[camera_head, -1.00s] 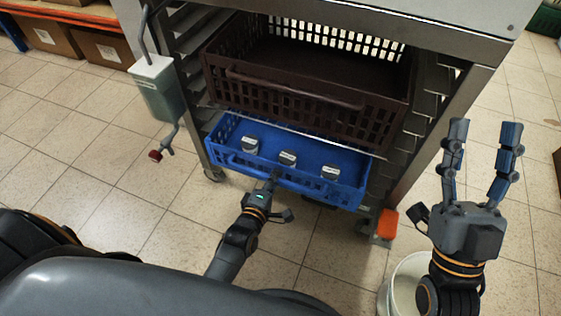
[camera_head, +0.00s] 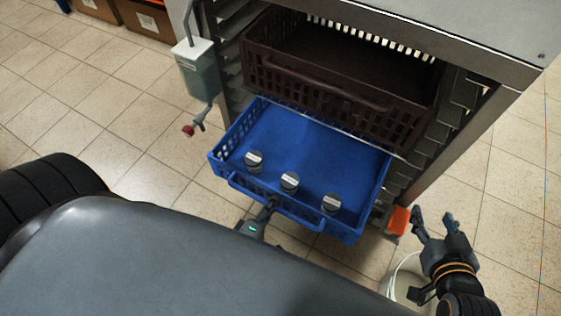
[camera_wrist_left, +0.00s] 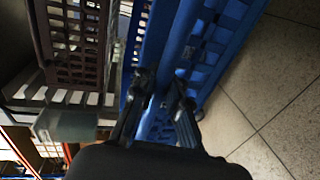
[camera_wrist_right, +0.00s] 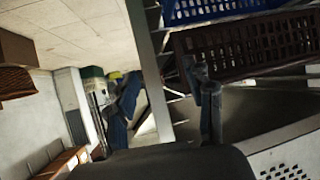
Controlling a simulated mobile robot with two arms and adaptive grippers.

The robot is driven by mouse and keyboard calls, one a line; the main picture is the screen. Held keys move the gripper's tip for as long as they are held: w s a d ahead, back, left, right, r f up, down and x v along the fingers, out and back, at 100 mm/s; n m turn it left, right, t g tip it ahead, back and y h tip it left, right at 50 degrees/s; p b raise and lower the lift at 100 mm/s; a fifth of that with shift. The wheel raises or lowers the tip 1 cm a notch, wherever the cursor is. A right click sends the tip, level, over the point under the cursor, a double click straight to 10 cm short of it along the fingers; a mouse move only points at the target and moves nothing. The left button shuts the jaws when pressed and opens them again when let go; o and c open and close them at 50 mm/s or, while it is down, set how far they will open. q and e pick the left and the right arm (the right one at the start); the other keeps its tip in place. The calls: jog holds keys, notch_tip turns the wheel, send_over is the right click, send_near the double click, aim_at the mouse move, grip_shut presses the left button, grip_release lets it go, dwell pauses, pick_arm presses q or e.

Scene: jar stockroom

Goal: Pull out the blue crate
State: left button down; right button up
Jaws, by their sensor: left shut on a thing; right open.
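The blue crate (camera_head: 283,137) juts well out of the metal rack, below a dark brown crate. Three dark jars with pale lids stand near its front: left (camera_head: 254,161), middle (camera_head: 289,181) and right (camera_head: 331,203). My left gripper (camera_head: 269,207) is shut on the crate's front handle (camera_head: 240,183). In the left wrist view, its fingers (camera_wrist_left: 163,90) close around the blue handle bar. My right gripper (camera_head: 436,222) is open and empty, to the right of the crate's front corner, above a white bucket. The right wrist view also shows its spread fingers (camera_wrist_right: 165,95).
The brown crate (camera_head: 330,87) sits in the rack (camera_head: 470,130) above. A grey-green box (camera_head: 198,68) with a red-ended lever hangs at the rack's left. An orange block (camera_head: 398,221) is by the right post; the white bucket (camera_head: 400,275) stands on the floor. Tiled floor at left is clear.

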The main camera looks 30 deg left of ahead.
pick_arm(q)
jog(key=shift+s+a+r, duration=0.1)
jog(key=shift+s, duration=1.35)
pick_arm(e)
jog(key=shift+s+d+f+g+h, duration=0.15)
jog(key=shift+s+d+f+g, duration=0.15)
jog(key=shift+s+f+g, duration=0.3)
jog(key=shift+s+d+f+g+h, duration=0.15)
jog(key=shift+s+d+f+g, duration=0.2)
jog(key=shift+s+f, duration=0.35)
jog(key=shift+a+r, duration=0.1)
pick_arm(q)
jog(key=c, duration=1.6)
grip_release()
jog(key=shift+c, duration=0.2)
jog(key=s+r, duration=0.2)
jog(key=s, duration=0.9)
jog(key=shift+s+a+r, duration=0.15)
jog(key=shift+s+a, duration=0.05)
jog(key=shift+s, duration=0.2)
jog(key=shift+p, duration=0.35)
